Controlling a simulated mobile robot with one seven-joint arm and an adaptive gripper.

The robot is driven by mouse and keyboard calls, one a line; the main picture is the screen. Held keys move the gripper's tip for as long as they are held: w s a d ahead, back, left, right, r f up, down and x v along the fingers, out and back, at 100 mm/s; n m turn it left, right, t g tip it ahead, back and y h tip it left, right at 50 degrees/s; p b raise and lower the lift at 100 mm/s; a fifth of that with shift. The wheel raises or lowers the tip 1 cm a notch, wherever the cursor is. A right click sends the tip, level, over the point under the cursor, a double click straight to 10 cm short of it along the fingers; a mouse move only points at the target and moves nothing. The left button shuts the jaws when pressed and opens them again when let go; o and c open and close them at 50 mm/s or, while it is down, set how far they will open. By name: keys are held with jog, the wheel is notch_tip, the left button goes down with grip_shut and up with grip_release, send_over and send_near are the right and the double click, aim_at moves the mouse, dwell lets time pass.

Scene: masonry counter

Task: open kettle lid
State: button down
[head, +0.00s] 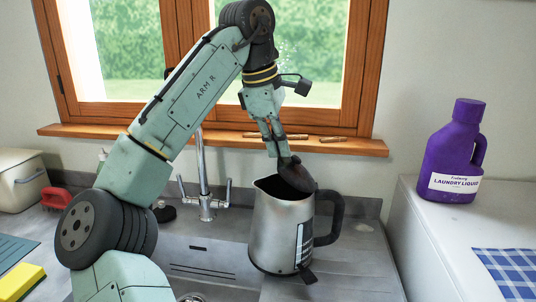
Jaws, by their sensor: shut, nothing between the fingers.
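The kettle (275,230) is brushed metal with a dark handle on its right. It stands upright on the grey counter beside the sink. Its dark lid (298,177) is tilted up, and the dark opening shows on the spout side. My gripper (284,158) points down over the kettle, with its fingers shut and empty. The fingertips are right at the lid's upper edge; I cannot tell whether they touch it. The lid's hinge is not clearly seen.
A tap (205,185) stands behind and left of the kettle. A purple laundry bottle (453,155) stands on the white surface at right. A yellow sponge (20,281) and red brush (56,198) lie at left. The window sill (350,147) runs close behind.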

aim_at(301, 169)
jog(key=shift+s+d+r, duration=0.1)
jog(key=shift+d+r, duration=0.25)
jog(key=shift+d, duration=0.45)
jog(key=shift+s+d+r, duration=0.1)
jog(key=shift+d+r, duration=0.25)
jog(key=shift+d, duration=0.5)
jog(key=shift+d+r, duration=0.35)
jog(key=shift+d, duration=0.45)
